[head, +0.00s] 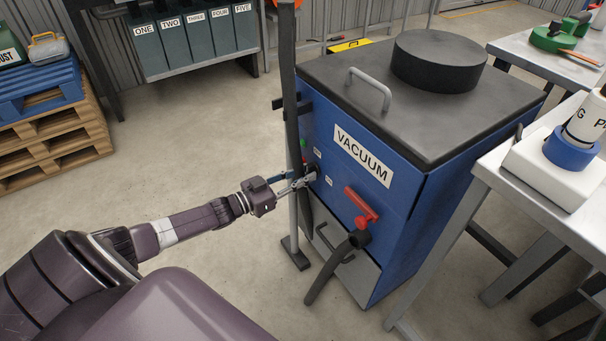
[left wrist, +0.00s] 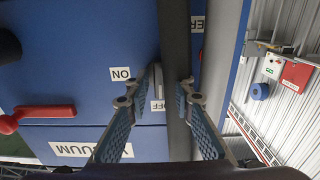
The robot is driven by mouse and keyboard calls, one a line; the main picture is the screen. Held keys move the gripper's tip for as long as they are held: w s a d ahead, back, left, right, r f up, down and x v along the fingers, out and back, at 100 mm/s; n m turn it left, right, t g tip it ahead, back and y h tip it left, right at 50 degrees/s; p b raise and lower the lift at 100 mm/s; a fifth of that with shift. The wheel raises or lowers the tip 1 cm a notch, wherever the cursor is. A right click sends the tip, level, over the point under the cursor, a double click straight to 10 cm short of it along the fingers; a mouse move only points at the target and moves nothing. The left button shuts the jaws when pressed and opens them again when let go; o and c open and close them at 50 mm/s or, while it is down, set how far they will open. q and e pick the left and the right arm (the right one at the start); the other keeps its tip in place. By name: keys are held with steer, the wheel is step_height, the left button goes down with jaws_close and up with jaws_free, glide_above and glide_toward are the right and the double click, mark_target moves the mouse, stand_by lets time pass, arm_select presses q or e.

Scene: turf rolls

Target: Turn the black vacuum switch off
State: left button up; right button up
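The blue vacuum unit (head: 400,190) has a dark lid and a white VACUUM label (head: 362,156). The small dark switch area (head: 316,169) is on its front, close to my left gripper's tips and partly covered. The left wrist view shows an ON label (left wrist: 121,73) and an OFF label (left wrist: 158,106) there; the switch's setting is not clear. My left gripper (head: 304,181) is open at the front panel; it also shows in the left wrist view (left wrist: 168,88). A dark upright post (left wrist: 176,40) shows between its fingers; I cannot tell if they touch. My right gripper is out of view.
The post (head: 288,80) stands on a foot before the vacuum's left side. A red handle (head: 361,205) and black hose (head: 333,268) stick out from the front. A metal table (head: 500,165) stands at right; pallets (head: 55,140) at left. Floor at left is clear.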

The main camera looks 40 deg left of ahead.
arm_select(q)
steer(key=shift+o, duration=0.3)
steer(key=v, duration=1.2)
steer(key=shift+f, duration=0.1)
